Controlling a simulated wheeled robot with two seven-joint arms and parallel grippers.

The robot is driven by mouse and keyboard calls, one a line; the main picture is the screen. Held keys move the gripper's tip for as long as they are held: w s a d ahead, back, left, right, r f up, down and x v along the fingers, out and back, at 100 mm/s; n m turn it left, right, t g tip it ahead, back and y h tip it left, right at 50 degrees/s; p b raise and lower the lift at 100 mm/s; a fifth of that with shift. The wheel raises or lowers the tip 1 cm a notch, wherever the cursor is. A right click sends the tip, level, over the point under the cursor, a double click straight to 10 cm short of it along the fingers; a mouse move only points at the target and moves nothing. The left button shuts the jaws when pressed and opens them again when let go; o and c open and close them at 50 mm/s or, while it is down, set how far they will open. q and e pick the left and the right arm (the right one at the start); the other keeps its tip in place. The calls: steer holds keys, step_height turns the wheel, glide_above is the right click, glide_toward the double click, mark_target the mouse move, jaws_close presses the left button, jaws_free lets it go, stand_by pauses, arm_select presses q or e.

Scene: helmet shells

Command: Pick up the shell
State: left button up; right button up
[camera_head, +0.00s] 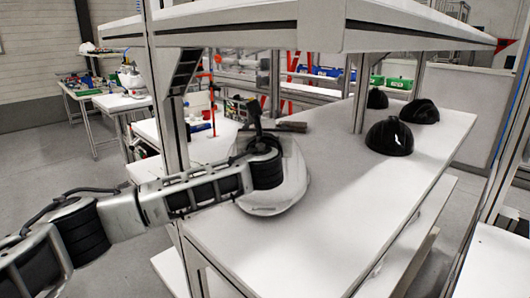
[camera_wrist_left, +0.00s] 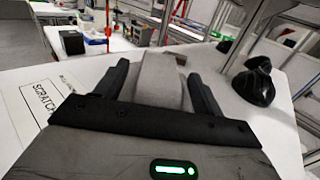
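My right gripper is not in view.
A white shelf (camera_head: 220,22) on metal posts (camera_head: 166,110) overhangs the table (camera_head: 330,220). A sheet marked SCRATCH (camera_wrist_left: 38,105) lies left of the gripper. The table is bare between the white and black shells. Other benches stand behind on the left.

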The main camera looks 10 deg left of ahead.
arm_select(q)
steer(key=shift+r, duration=0.1)
jaws_close()
